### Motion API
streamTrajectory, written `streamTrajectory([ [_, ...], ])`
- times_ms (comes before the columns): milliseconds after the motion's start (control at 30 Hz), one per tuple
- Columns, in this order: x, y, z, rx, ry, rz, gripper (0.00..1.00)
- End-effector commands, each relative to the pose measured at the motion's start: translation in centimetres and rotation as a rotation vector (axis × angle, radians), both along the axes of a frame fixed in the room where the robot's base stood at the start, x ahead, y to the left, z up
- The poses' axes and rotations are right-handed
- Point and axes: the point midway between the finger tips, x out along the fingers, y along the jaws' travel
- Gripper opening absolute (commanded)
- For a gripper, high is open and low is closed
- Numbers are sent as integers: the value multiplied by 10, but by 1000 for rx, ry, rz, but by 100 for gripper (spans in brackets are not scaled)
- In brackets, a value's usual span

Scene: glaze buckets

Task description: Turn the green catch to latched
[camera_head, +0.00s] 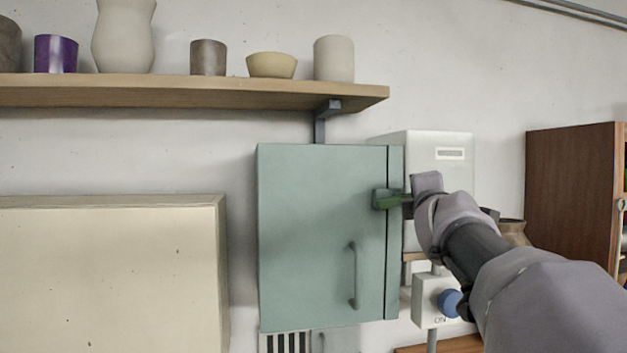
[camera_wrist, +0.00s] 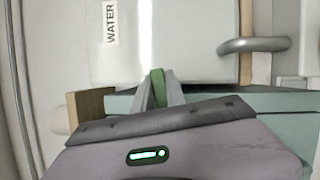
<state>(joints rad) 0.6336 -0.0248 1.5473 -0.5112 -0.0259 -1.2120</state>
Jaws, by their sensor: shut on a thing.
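The green catch (camera_head: 388,200) is at the right edge of the closed-looking teal cabinet door (camera_head: 310,230). In the head view its visible part lies about level, reaching right toward my gripper. My gripper (camera_head: 411,198) hides its right end. In the wrist view the green catch (camera_wrist: 157,84) shows between my two finger tips (camera_wrist: 158,90), which are shut on it. The rest of the catch is hidden there by my fingers. The door has a curved handle (camera_head: 354,275) lower down.
A pale box (camera_head: 440,150) stands behind and right of the cabinet; a white box marked WATER (camera_wrist: 165,40) fills the wrist view's top. A switch box with a blue knob (camera_head: 449,302) is below my arm. A wooden shelf (camera_head: 200,92) with several pots is above.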

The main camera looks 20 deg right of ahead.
Motion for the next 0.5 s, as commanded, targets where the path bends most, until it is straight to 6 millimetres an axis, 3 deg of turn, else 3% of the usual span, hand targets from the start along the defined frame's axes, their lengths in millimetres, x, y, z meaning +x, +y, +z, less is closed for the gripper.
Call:
streamTrajectory([
  [500, 0, 0, -6, 181, -44, -1, 0],
])
